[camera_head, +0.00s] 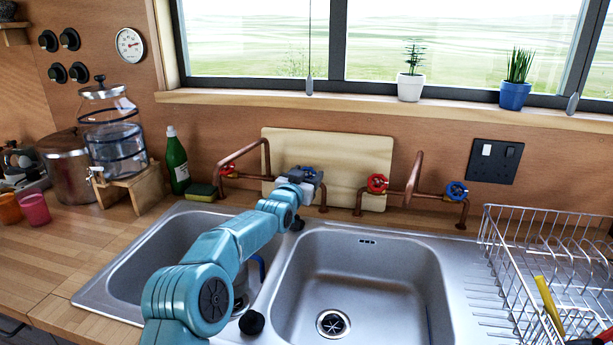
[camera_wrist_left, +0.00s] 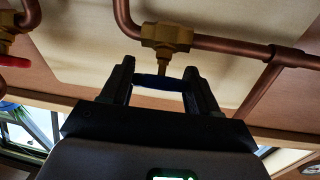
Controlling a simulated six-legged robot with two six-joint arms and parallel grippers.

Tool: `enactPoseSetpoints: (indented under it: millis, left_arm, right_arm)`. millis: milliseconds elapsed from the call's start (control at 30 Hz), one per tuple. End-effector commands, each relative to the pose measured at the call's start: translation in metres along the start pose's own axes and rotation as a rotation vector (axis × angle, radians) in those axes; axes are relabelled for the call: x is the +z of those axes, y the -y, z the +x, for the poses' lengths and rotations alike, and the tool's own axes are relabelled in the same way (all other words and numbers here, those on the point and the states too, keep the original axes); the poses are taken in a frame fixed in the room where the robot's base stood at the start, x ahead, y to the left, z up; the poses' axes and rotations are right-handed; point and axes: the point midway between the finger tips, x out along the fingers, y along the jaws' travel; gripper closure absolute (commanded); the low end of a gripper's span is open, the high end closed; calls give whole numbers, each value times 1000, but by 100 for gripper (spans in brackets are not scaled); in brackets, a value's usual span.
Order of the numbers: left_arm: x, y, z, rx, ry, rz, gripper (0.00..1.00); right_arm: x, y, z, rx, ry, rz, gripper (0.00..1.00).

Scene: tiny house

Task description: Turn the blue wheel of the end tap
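Two copper taps stand behind the sinks. The left tap (camera_head: 245,152) has a red wheel (camera_head: 228,171) and a blue wheel (camera_head: 309,172). The right tap (camera_head: 416,170) has a red wheel (camera_head: 377,184) and a blue wheel (camera_head: 457,191), with nothing near it. My left gripper (camera_head: 303,178) is at the left tap's blue wheel and partly hides it. In the left wrist view, this dark blue wheel (camera_wrist_left: 160,82) lies between the two fingers of my left gripper (camera_wrist_left: 159,80) and spans the gap, seemingly touching both. A brass valve (camera_wrist_left: 165,38) is just beyond. My right gripper is out of view.
My left arm crosses the left sink (camera_head: 180,240). The right sink (camera_head: 365,275) is empty. A wooden board (camera_head: 335,150) stands behind the taps. A green bottle (camera_head: 177,162) and sponge (camera_head: 201,192) are at the left. A wire rack (camera_head: 500,250) stands at the right.

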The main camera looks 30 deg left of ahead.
Motion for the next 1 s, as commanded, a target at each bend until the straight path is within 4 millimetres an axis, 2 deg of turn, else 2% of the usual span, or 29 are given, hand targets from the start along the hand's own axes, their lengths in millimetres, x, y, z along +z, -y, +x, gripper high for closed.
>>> enactPoseSetpoints:
  millis: [267,500,567,700,1000]
  left_arm:
    - [0,0,0,-4,-2,-4,70]
    - [1,0,0,-54,-8,-39,70]
    - [-3,0,0,-68,-7,-52,70]
    - [-9,0,1,-108,-4,-83,70]
    - [-3,1,0,-132,-6,-95,70]
  right_arm:
    - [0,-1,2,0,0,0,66]
    - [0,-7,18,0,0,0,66]
    - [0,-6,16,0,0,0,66]
    - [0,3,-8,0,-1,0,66]
    - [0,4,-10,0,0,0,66]
